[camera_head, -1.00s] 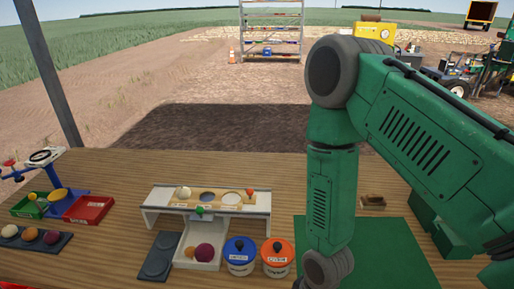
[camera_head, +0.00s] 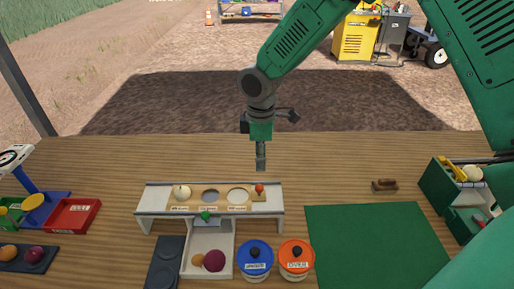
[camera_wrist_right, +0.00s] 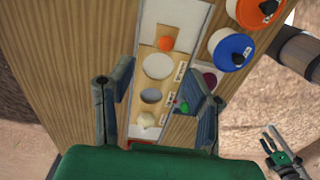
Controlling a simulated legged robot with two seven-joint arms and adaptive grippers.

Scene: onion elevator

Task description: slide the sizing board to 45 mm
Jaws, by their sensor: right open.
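The sizing board (camera_head: 222,195) is a pale wooden strip with round holes, lying in a white stand (camera_head: 145,212). An orange-red knob (camera_head: 259,188) sits at its right end, and a pale onion (camera_head: 182,192) sits at its left hole. Small labels line the front edge, too small to read. My right gripper (camera_head: 261,160) points down behind the stand, near the knob end, apart from it. In the right wrist view its open fingers (camera_wrist_right: 155,105) straddle the picture of the board, with nothing between them. A green and grey gripper (camera_wrist_right: 285,150), apparently my left, shows small at lower right.
A white drawer (camera_head: 229,240) with a purple and a tan onion is in front of the stand. Blue-lidded (camera_head: 255,255) and orange-lidded (camera_head: 296,256) tubs stand beside it. A green mat (camera_head: 375,240) is empty. A brown brush-like block (camera_head: 384,185) lies behind it.

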